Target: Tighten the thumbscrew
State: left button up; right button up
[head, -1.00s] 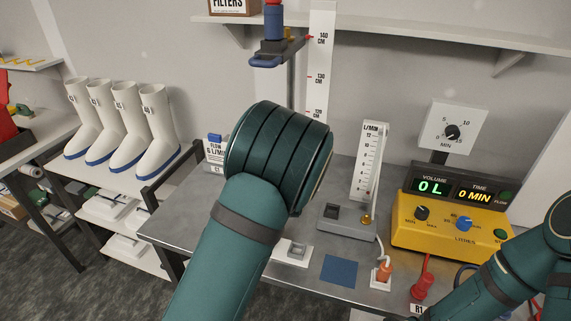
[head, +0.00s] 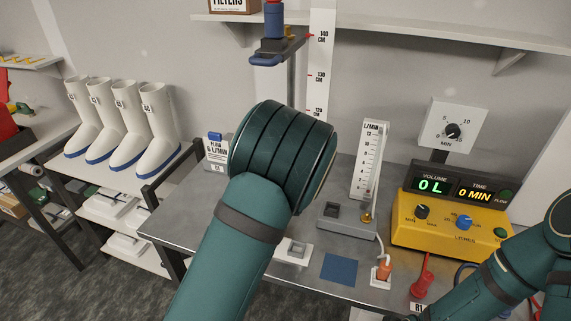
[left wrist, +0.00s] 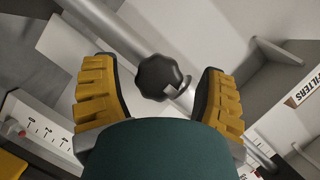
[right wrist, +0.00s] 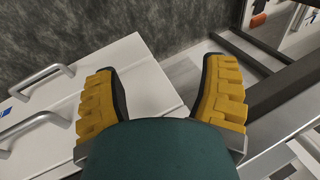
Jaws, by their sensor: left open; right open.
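The thumbscrew is a black lobed knob (left wrist: 162,77) on a grey metal pole (left wrist: 118,30) in the left wrist view. My left gripper (left wrist: 165,90) is open, with one yellow-padded finger on each side of the knob and a visible gap on both sides. In the head view my left arm (head: 235,225) hides its own gripper and the knob. The upper part of the pole (head: 291,80) and a blue-and-grey clamp (head: 275,50) show above the arm. My right gripper (right wrist: 160,95) is open and empty in the right wrist view, its fingers outside the head view.
A flow meter (head: 370,160), a yellow control box (head: 445,232) reading 0 L and 0 MIN, and a red plug (head: 424,284) stand on the metal bench (head: 180,225). A wall shelf (head: 400,32) runs above. White boots (head: 158,125) stand at the left. Drawers with handles (right wrist: 40,90) are near my right gripper.

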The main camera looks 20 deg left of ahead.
pick_arm(q)
notch_tip(320, 180, up, 10)
jog(key=shift+f, duration=0.1)
dwell(0.5)
